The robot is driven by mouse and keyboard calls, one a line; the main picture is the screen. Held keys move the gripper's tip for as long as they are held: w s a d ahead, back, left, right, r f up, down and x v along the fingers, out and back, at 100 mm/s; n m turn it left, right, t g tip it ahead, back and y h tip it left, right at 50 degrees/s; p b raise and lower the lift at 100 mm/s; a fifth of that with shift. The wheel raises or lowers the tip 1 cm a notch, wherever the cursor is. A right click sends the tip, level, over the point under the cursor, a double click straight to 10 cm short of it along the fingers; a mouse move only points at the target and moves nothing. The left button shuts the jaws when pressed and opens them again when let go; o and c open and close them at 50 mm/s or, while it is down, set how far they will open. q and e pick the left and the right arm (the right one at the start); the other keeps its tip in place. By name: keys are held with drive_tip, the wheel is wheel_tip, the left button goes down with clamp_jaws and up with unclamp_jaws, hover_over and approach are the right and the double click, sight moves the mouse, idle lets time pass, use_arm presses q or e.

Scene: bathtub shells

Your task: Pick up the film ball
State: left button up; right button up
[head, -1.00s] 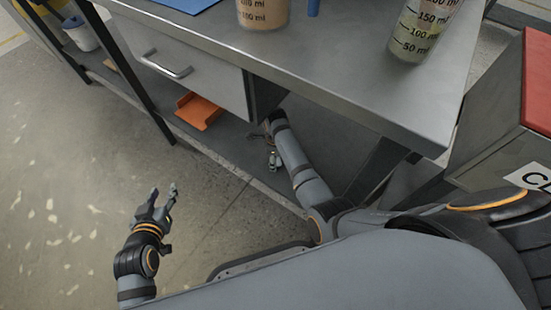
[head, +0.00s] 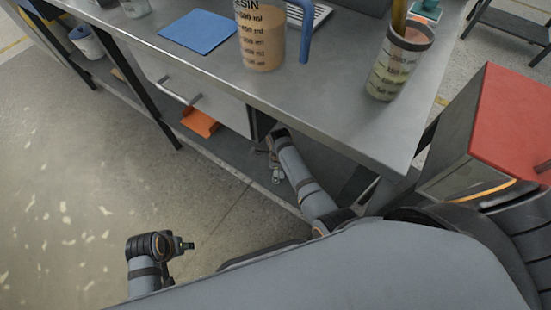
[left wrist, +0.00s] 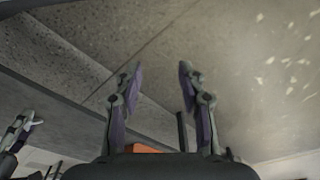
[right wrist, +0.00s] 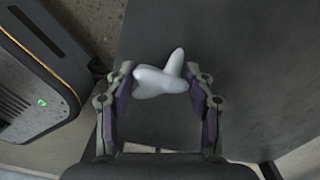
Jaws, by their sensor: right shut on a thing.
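The film ball (right wrist: 152,82) is a crumpled, whitish lump with lobes, seen in the right wrist view. My right gripper (right wrist: 160,76) is shut on it, with a finger on each side. My left gripper (left wrist: 158,70) is open and empty in the left wrist view. In the head view my left gripper (head: 187,245) hangs over the floor, left of the bench and apart from the film ball.
The steel workbench (head: 330,120) carries a resin cup (head: 262,42), a blue sheet (head: 198,31) and another measuring cup (head: 400,65). A drawer (head: 195,90) hangs above an orange object (head: 200,122) on the lower shelf. A red-topped box (head: 520,120) stands at right. Floor at left is clear.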

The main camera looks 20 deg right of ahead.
drive_tip(key=s+p, duration=0.2)
drive_tip(key=s, duration=0.1)
drive_tip(key=shift+s+r, duration=0.15)
drive_tip(key=shift+s, duration=0.05)
use_arm(q)
drive_tip(key=s+a+f+p, duration=0.1)
drive_tip(key=s+a+f, duration=0.1)
drive_tip(key=f, duration=0.4)
drive_tip(key=s+a+f+p, duration=0.2)
drive_tip(key=f, duration=0.5)
use_arm(e)
drive_tip(key=s, duration=0.2)
drive_tip(key=shift+s+d, duration=0.1)
drive_tip(key=shift+s, duration=0.3)
drive_tip(key=shift+s+r+p, duration=0.1)
drive_tip(key=shift+s+p, duration=0.65)
drive_tip(key=shift+s, duration=0.25)
use_arm(q)
drive_tip(key=s+a+f+y+p, duration=0.1)
drive_tip(key=s+f+p, duration=0.2)
drive_tip(key=s, duration=0.5)
drive_tip(key=shift+f, duration=0.35)
use_arm(e)
drive_tip(key=shift+s+d+f, duration=0.1)
drive_tip(key=shift+s+f, duration=0.05)
drive_tip(key=shift+s, duration=1.2)
drive_tip(key=shift+s+f, duration=0.15)
drive_tip(key=shift+s, duration=1.15)
